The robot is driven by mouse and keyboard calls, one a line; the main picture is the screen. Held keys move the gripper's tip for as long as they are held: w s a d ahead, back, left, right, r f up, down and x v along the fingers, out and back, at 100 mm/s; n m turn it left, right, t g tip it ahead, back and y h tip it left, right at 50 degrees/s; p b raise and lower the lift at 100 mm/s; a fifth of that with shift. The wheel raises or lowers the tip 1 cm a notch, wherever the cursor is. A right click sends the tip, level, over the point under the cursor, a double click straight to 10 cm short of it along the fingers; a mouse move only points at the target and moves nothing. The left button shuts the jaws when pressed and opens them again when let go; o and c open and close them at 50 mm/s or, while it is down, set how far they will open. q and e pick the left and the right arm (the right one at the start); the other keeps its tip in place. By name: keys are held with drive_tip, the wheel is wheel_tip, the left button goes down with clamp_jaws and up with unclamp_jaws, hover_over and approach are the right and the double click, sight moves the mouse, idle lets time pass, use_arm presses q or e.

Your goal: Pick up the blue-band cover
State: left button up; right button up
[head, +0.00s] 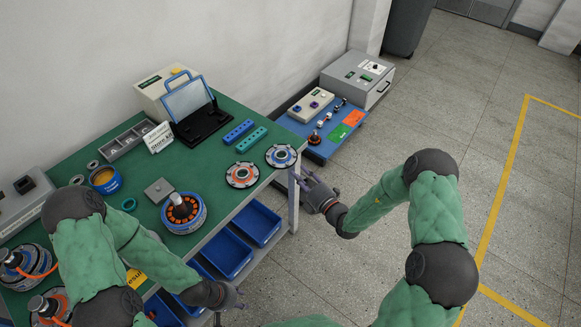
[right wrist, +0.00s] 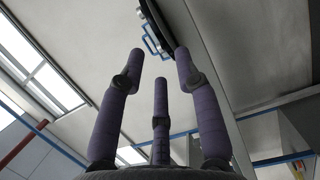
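The blue-band cover (head: 281,156) is a round disc with a blue rim, lying flat at the right end of the green workbench (head: 215,190). A similar cover with a red-marked rim (head: 242,174) lies to its left. My right gripper (head: 309,180) is just off the bench's right end, beside the blue-band cover and apart from it. In the right wrist view its three fingers (right wrist: 160,75) are spread with nothing between them. My left gripper (head: 236,298) is low at the bench's front edge, by the blue bins; its fingers are too small to read.
A motor with orange windings (head: 183,212) stands mid-bench. Teal (head: 251,139) and blue (head: 238,131) blocks lie behind the covers. A blue side table (head: 322,148) stands beyond the bench. The floor at right is clear.

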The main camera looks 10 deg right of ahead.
sight(290, 164)
drive_tip(key=x, duration=0.3)
drive_tip(key=shift+w+a, duration=0.1)
drive_tip(key=shift+w, duration=0.05)
drive_tip(key=shift+x, duration=1.05)
drive_tip(key=shift+c, duration=0.4)
clamp_jaws()
wheel_tip(290, 164, up, 3)
drive_tip(key=shift+f+p, duration=0.15)
drive_tip(key=shift+p, duration=1.1)
drive_tip(key=shift+f, duration=0.1)
